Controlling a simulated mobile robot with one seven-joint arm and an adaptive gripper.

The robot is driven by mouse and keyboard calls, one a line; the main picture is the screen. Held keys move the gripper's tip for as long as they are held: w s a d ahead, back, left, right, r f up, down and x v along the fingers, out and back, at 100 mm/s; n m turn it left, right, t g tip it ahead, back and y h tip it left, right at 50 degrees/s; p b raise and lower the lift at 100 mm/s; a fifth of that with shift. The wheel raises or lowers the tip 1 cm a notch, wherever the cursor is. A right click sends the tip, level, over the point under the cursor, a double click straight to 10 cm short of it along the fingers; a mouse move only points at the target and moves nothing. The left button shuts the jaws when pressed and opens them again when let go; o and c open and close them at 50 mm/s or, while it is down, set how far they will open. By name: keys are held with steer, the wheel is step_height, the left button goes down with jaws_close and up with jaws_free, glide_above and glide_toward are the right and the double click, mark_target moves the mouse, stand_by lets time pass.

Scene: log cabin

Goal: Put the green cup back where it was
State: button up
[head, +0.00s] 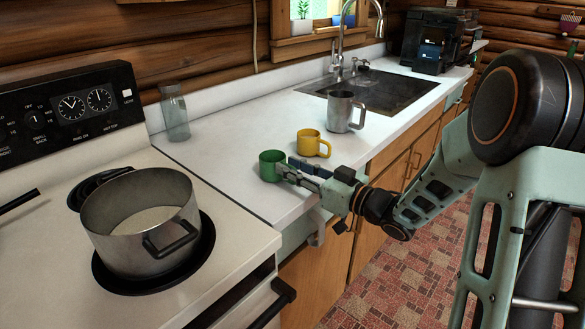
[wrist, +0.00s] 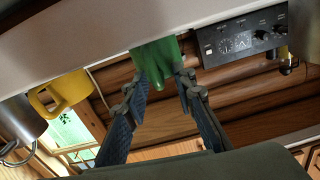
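The green cup (head: 271,165) stands upright on the white counter near its front edge, close to the stove. My gripper (head: 287,170) is at the cup's right side, low over the counter. In the wrist view, which is upside down, the green cup (wrist: 155,60) lies straight ahead at the tips of my gripper (wrist: 162,78). The two fingers are apart, with a narrow green part of the cup, perhaps its handle, in the gap. Whether either finger touches the cup is unclear.
A yellow mug (head: 311,144) and a metal mug (head: 345,111) stand behind and to the right. A pot (head: 140,220) sits on the stove at left. A glass jar (head: 174,115) stands at the back, with the sink (head: 375,90) farther right. Bare counter lies left of the cups.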

steer(key=shift+r, duration=0.2)
steer(key=p+v, duration=0.1)
steer(key=v, duration=1.1)
